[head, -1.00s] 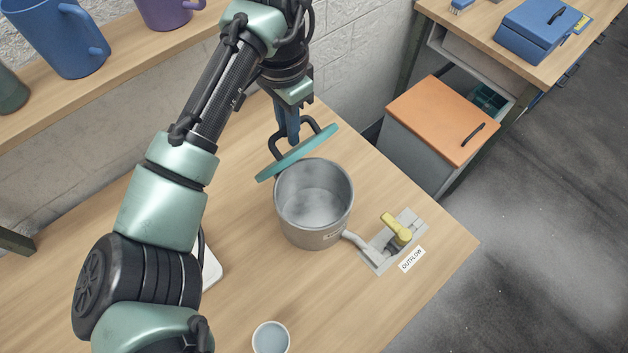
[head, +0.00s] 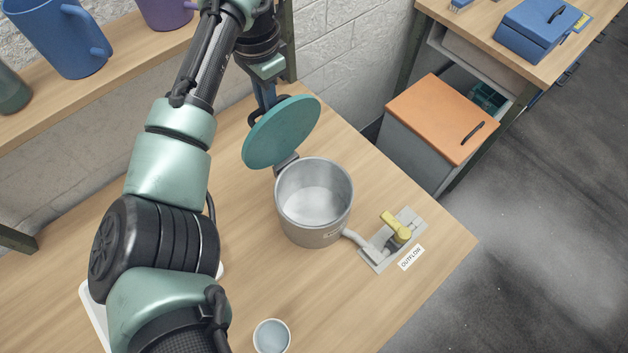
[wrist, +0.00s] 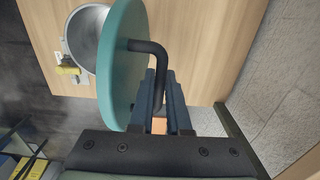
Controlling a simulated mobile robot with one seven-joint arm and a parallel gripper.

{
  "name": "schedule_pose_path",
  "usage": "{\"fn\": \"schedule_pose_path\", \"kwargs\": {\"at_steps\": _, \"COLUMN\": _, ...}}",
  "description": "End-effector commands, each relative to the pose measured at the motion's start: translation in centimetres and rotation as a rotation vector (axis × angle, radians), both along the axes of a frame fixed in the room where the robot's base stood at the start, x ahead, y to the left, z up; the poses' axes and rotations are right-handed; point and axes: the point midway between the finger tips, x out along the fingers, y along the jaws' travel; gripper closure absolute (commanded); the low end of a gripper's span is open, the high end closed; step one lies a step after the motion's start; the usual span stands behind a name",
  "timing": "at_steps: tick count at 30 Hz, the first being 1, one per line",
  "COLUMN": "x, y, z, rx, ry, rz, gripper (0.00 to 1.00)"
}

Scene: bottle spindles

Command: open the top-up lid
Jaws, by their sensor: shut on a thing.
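The teal round lid (head: 282,132) stands tilted up at the back-left rim of the grey metal pot (head: 313,235), joined there by a dark hinge (head: 287,164). The pot's mouth is uncovered and its inside shows. My gripper (head: 265,95) is behind the lid, partly hidden by it. In the wrist view, its blue fingers (wrist: 160,98) are shut on the lid's black handle (wrist: 147,46). The lid (wrist: 122,60) shows there nearly edge-on, with the pot (wrist: 86,38) beyond it.
A pipe leads from the pot to an outflow valve with a yellow lever (head: 395,226). A small cup (head: 271,337) stands at the front of the table. A shelf with mugs (head: 60,38) is at upper left, and a white wall (head: 345,50) rises behind the table.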

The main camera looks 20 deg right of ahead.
Motion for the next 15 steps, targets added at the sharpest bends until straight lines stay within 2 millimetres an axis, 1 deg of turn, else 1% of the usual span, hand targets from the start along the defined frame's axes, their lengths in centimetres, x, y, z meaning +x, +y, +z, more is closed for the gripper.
{"fn": "schedule_pose_path", "kwargs": {"at_steps": 15, "x": 2.8, "y": 1.0, "z": -1.0, "rx": 0.002, "ry": -0.002, "rz": 0.002, "gripper": 1.0}}
